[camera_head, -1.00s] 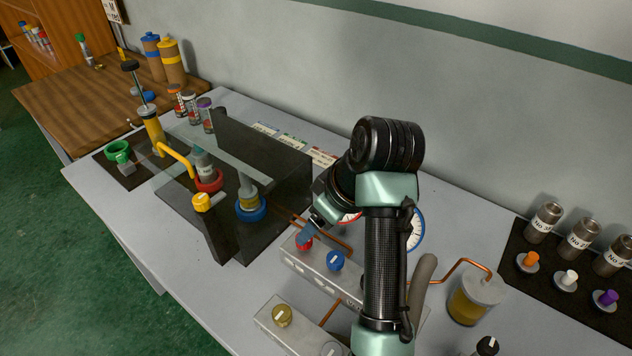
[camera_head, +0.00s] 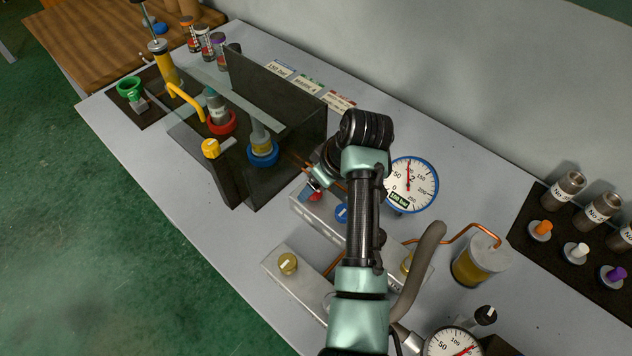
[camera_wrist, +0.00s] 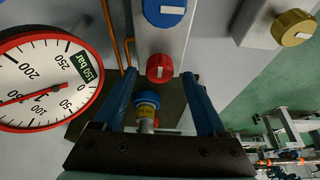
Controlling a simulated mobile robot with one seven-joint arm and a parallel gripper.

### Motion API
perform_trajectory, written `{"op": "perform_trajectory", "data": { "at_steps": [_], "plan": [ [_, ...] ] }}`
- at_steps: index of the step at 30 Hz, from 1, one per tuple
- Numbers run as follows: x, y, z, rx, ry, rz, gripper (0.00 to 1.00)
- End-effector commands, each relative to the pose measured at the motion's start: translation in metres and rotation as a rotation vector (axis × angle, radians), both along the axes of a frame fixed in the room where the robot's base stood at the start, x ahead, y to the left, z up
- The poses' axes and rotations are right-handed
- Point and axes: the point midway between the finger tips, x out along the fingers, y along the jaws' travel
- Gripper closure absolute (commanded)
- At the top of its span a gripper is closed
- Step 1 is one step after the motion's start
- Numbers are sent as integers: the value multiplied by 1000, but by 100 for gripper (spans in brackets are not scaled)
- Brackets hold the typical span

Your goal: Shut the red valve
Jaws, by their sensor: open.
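The red valve (camera_wrist: 159,66) is a round red knob with a small white mark, on a pale metal block (camera_wrist: 160,38). In the wrist view it sits between my two blue fingertips, near their ends; I cannot tell whether they touch it. My gripper (camera_wrist: 160,76) is open, with one finger on each side of the knob. In the head view my gripper (camera_head: 311,186) is over the left end of the block, and the red valve (camera_head: 317,197) is partly hidden by it.
A blue knob (camera_head: 342,213) is beside the red valve on the same block. A red-rimmed gauge (camera_wrist: 45,80) stands close by in the wrist view. A blue-rimmed gauge (camera_head: 412,184), copper pipes and a dark clear-walled guard (camera_head: 270,95) are around my arm.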

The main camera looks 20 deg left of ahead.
Motion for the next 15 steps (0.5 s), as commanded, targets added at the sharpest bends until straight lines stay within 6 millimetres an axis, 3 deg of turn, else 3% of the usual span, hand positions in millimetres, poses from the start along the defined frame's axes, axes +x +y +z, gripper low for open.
{"op": "perform_trajectory", "data": {
  "at_steps": [12, 15],
  "plan": [
    [1, 4, -10, 0, -1, 0, 26],
    [1, 4, -10, 0, -1, 0, 42]
  ]
}}
